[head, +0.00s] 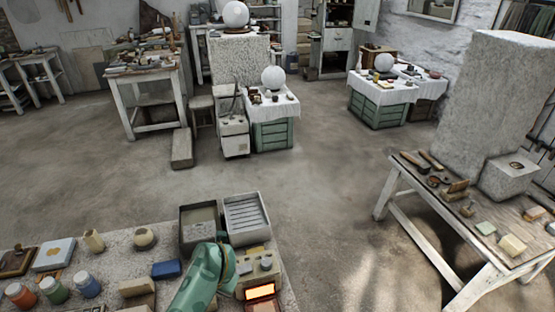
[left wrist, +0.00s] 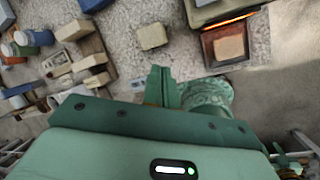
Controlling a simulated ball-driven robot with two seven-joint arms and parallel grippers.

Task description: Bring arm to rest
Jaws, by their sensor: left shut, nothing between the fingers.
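My left gripper (left wrist: 162,78) shows in the left wrist view with its green fingers together and nothing between them. It hangs over the pale speckled tabletop close to its edge, apart from the objects there. In the head view my green left arm reaches over the near table (head: 120,240) from the bottom; its fingertips cannot be made out there. My right arm and gripper are in neither view.
Two grey trays (head: 246,215), a box with a glowing orange slot (head: 262,292), a blue block (head: 167,268) and paint jars (head: 54,290) crowd the near table. A wooden worktable (head: 470,225) stands right. Open floor (head: 310,200) lies between.

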